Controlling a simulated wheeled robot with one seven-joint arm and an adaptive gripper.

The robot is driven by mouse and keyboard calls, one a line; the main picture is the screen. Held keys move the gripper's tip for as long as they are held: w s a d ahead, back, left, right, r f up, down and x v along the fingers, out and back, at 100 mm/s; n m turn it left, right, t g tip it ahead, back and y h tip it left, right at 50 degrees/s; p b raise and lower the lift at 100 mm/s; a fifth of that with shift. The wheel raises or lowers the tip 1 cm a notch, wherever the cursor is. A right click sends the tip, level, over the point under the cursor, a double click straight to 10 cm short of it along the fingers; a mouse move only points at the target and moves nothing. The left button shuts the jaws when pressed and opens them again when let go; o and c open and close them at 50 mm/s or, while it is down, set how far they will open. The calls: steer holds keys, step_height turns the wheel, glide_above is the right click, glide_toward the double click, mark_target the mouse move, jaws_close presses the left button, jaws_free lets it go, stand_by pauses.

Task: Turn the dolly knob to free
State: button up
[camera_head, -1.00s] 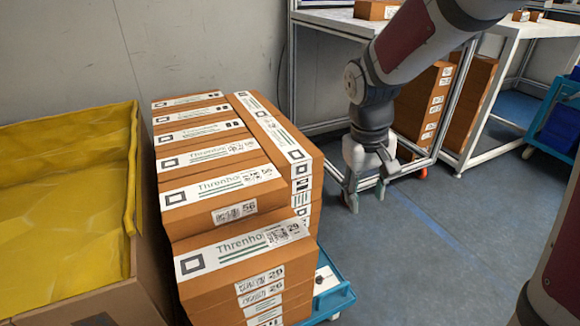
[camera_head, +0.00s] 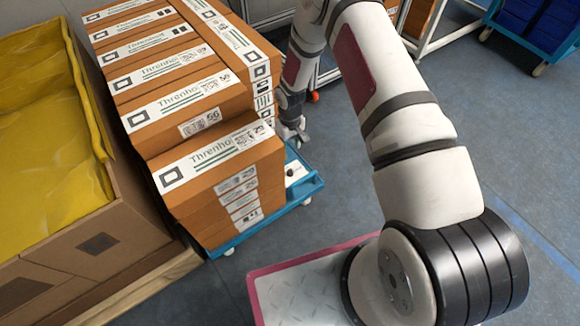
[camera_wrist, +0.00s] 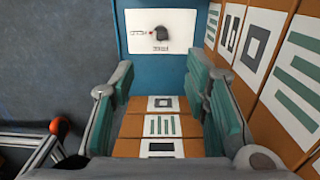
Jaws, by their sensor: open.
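The dolly (camera_head: 309,187) is a low blue platform under the box stack. In the wrist view, a white plate (camera_wrist: 180,22) on the blue surface bears a dark round knob (camera_wrist: 161,35). A red mark shows at the knob's left, and small markings sit left of and below it, too small to read. In the head view, the plate (camera_head: 295,174) shows small at the dolly's right edge. My gripper (camera_wrist: 160,78) is open, its green-padded fingers apart and empty, with the knob beyond the fingertips. In the head view, my gripper (camera_head: 293,133) is beside the stack, partly hidden.
Stacked brown boxes (camera_head: 215,160) stand close to my gripper; their labelled sides fill the right of the wrist view. A yellow-lined crate (camera_head: 110,240) is at left. A white table frame (camera_head: 440,50) and another blue dolly (camera_head: 548,45) stand behind. Floor at right is clear.

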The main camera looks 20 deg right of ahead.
mark_target(290, 170)
step_height(290, 170, down, 14)
steer(key=b, duration=0.4)
steer(key=shift+f+b, duration=0.1)
steer(key=shift+b, duration=0.3)
jaws_close()
